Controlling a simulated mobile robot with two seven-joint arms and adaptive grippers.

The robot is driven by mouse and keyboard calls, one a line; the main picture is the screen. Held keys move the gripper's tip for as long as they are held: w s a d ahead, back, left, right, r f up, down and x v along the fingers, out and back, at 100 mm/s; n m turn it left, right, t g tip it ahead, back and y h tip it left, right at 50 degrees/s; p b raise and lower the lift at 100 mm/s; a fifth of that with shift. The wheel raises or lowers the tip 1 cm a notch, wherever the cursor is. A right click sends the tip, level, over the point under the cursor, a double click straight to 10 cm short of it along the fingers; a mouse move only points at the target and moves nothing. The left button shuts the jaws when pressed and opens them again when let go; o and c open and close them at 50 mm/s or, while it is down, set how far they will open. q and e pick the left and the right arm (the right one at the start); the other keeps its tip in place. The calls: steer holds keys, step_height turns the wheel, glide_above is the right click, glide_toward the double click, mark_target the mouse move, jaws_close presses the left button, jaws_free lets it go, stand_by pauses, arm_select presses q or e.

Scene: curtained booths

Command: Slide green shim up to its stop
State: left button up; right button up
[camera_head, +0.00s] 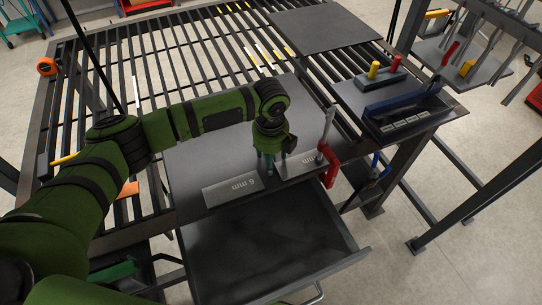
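My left gripper (267,166) points down at the dark plate (195,160) near the front of the slatted table. It is between a grey block marked 6 mm (230,188) and a second grey marked block (299,164). Dark green-teal parts show at its fingertips. I cannot tell whether these are the fingers or a green shim between them, nor whether the fingers are shut. No separate green shim stands out clearly on the plate, and no stop can be made out. My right gripper is not in view.
A red clamp (328,165) stands upright at the plate's right edge. An open, dark drawer (265,245) sticks out below. To the right are a blue-handled tool (402,100) and a block with red and yellow pegs (380,76). An orange tape measure (47,67) sits far left.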

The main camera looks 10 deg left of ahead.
arm_select(q)
step_height(320, 180, up, 12)
steer(key=shift+s, duration=0.3)
